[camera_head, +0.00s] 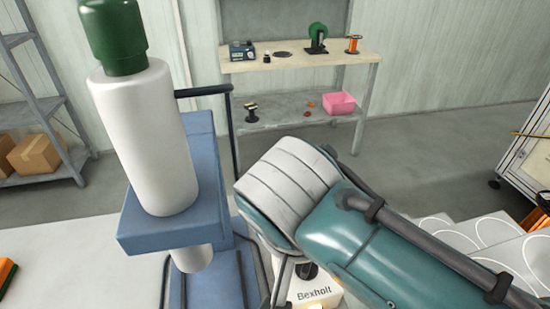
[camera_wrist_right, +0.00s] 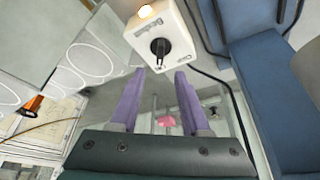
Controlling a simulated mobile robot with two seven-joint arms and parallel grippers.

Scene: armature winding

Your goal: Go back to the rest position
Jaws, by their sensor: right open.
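My right gripper (camera_wrist_right: 159,75) shows in the wrist view with its two purple fingers spread apart and nothing between them. A white box labelled Bexholt (camera_wrist_right: 168,45), with a black knob and a lit orange lamp, lies beyond the fingertips. It also shows in the head view (camera_head: 318,296), partly covered by my teal arm, which reaches in from the right. The right gripper is hidden in the head view. My left gripper is in neither view.
A blue stand (camera_head: 165,235) with a white, green-capped cylinder (camera_head: 145,140) is left of my arm. Sheets with white outlines (camera_head: 490,235) lie at right. A bench (camera_head: 300,60) with spools and a pink bin (camera_head: 339,103) stands behind. Open floor (camera_head: 420,145) lies between.

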